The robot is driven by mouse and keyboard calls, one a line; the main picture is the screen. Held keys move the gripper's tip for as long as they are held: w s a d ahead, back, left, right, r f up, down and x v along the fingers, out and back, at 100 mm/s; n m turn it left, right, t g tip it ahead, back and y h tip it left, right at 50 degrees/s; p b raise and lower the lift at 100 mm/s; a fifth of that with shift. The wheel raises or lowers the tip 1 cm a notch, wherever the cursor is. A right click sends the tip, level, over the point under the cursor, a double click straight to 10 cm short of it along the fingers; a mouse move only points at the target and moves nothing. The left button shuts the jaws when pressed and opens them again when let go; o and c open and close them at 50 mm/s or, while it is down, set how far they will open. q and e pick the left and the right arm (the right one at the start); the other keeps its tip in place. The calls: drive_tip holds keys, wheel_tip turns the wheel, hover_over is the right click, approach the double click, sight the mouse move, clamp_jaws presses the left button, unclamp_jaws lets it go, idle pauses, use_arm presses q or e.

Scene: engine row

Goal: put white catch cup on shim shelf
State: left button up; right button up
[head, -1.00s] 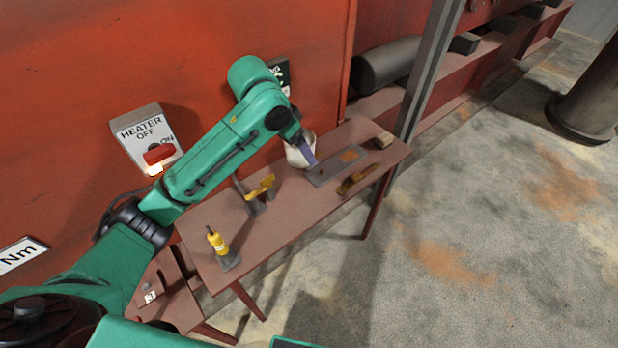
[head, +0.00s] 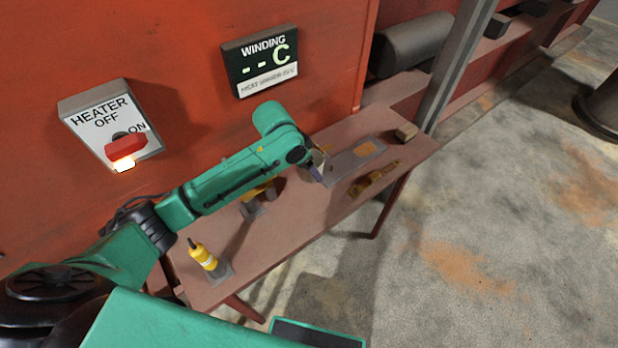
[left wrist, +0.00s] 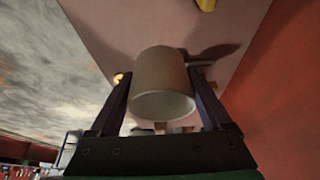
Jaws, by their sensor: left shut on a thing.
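The white catch cup (left wrist: 163,88) is between the two fingers of my left gripper (head: 318,173) in the left wrist view, its round opening toward the camera. My left gripper is shut on it. In the head view the cup is mostly hidden by the gripper, over the far part of a red-brown table (head: 262,243). No label shows which surface is the shim shelf. A grey plate with an orange patch (head: 343,168) lies just right of the gripper. I cannot tell whether the cup touches the table. My right gripper is not in view.
On the table stand a yellow bottle-like tool (head: 202,256), a yellow item on a grey stand (head: 252,207), a brass-coloured piece (head: 372,178) and a small tan block (head: 406,132). The red wall behind carries a heater switch (head: 112,128) and a winding display (head: 260,62).

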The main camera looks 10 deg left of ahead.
sight(309, 188)
use_arm(q)
wheel_tip(309, 188, down, 6)
drive_tip(key=shift+f, duration=0.2)
drive_tip(key=shift+f, duration=0.1)
drive_tip(key=o, duration=1.2)
drive_tip(key=shift+c, duration=0.2)
